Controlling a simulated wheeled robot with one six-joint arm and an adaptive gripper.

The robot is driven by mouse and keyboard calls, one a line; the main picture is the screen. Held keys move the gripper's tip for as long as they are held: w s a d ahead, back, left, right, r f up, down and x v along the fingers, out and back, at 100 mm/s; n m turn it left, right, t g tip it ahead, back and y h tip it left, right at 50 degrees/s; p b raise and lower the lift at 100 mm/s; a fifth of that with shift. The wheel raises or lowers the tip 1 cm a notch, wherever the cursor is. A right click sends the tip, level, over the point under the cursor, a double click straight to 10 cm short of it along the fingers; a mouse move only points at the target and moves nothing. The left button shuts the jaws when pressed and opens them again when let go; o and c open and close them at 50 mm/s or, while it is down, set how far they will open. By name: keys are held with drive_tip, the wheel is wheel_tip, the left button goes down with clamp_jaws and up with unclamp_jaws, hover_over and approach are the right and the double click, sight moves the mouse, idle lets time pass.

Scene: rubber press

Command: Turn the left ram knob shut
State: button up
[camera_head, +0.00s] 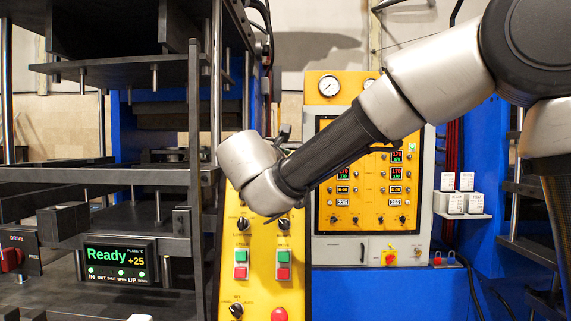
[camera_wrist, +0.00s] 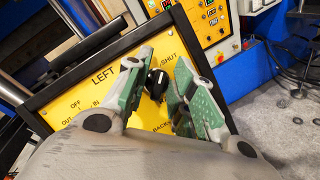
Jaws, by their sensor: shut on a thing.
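The left ram knob (camera_wrist: 156,84) is a small black knob on a yellow panel (camera_wrist: 88,88) lettered LEFT. The word SHUT stands to its upper right, and partly covered lettering starting BACK is below it. My gripper (camera_wrist: 160,72) has its green-padded fingers on both sides of the knob and is shut on it. I cannot tell clearly which way the knob points. In the head view my wrist covers the upper part of the yellow panel (camera_head: 262,258), and the fingers and this knob are hidden.
Lower on the panel are two black knobs, green and red buttons (camera_head: 241,264) and a red button (camera_head: 279,314). Black press frames (camera_head: 120,178) stand close on the left.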

drive_tip(key=o, duration=0.7)
drive_tip(key=v, duration=1.2)
